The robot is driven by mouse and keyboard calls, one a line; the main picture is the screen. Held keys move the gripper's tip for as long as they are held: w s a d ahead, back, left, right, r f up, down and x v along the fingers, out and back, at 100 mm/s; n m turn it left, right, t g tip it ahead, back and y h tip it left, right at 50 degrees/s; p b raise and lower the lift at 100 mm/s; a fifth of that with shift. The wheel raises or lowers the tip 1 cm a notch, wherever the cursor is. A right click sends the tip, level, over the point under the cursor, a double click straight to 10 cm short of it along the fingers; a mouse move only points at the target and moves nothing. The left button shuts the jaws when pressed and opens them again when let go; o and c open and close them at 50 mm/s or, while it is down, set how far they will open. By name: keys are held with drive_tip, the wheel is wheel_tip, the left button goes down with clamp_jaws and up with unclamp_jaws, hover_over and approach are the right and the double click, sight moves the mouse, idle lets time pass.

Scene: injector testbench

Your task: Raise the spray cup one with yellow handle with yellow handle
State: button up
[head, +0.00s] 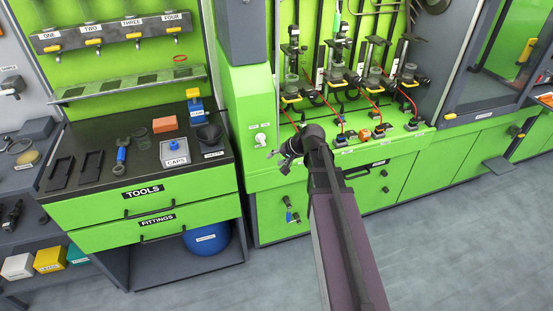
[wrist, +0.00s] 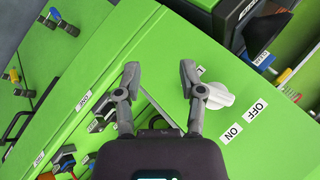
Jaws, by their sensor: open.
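In the head view, several clear cups with yellow handles stand in a row on the green test bench. The leftmost spray cup (head: 291,83) sits under its injector, and its yellow handle (head: 291,97) points to the front. My gripper (head: 284,152) is in front of and below this cup, clear of it, and is small in this view. In the wrist view my gripper (wrist: 160,70) is open with nothing between the fingers. It faces a green panel beside a white knob (wrist: 215,95) marked ON and OFF. I cannot make out the spray cup there.
The white knob also shows in the head view (head: 260,139). Red cables and small connectors (head: 364,134) lie along the bench front. At left, a dark worktop (head: 110,180) holds a wrench, a caps box and trays. The grey floor (head: 450,220) is clear.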

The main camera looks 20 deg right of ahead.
idle(0.3)
drive_tip(key=m+t, duration=0.8)
approach(295, 101)
drive_tip(key=s+d, duration=0.2)
drive_tip(key=s, duration=0.1)
drive_tip(key=shift+a+y+b, duration=0.1)
drive_tip(key=shift+y+b, duration=0.25)
drive_tip(key=shift+y, duration=0.05)
drive_tip(key=shift+w, duration=0.1)
drive_tip(key=b+x, duration=0.1)
drive_tip(key=x, duration=0.6)
drive_tip(key=b+x, duration=0.1)
drive_tip(key=x, duration=0.5)
drive_tip(key=shift+w+a+r+b, duration=0.1)
drive_tip(key=shift+w+a+b, duration=0.1)
drive_tip(key=shift+w+b, duration=0.2)
clamp_jaws()
